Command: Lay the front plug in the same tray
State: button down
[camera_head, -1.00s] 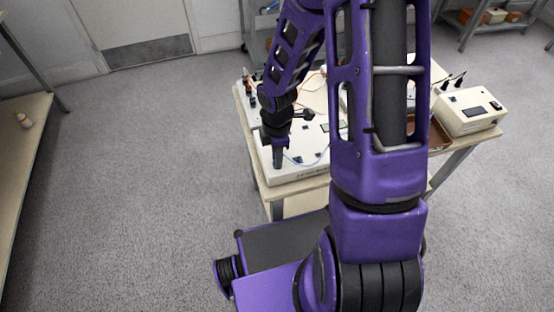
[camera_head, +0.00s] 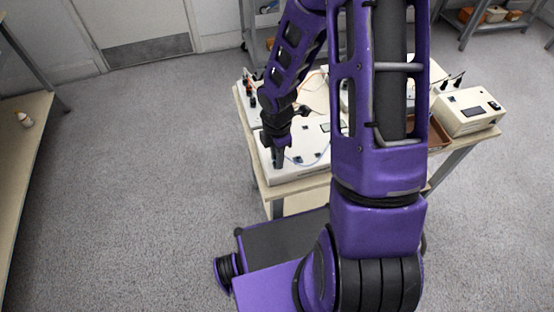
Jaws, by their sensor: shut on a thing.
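My gripper (camera_head: 278,158) points down at the front left part of a white instrument box (camera_head: 293,175) on the table. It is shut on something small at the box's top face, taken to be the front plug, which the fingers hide.
A beige meter box (camera_head: 468,112) stands at the table's right end. Black plugs or knobs (camera_head: 250,90) stand at the back left. My arm hides the table's middle. Another table (camera_head: 22,150) stands at far left.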

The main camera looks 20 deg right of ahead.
jog(key=shift+n, duration=0.9)
jog(key=shift+r, duration=0.9)
dwell(0.4)
jog(key=shift+r, duration=1.65)
jog(key=d+f, duration=0.1)
jog(key=d, duration=1.5)
jog(key=s+d+f, duration=0.1)
jog(key=d+f, duration=0.1)
jog(key=d, duration=1.4)
jog(key=d+f, duration=0.1)
jog(key=d, duration=1.5)
jog(key=shift+s+d+f, duration=0.15)
jog(key=shift+s+d, duration=0.1)
jog(key=shift+s, duration=0.15)
notch_tip(320, 180, down, 3)
jog(key=shift+a+f+b, duration=0.1)
jog(key=shift+f+b, duration=0.05)
jog(key=shift+b, duration=0.85)
jog(key=shift+f+b, duration=0.45)
jog(key=shift+f, duration=0.5)
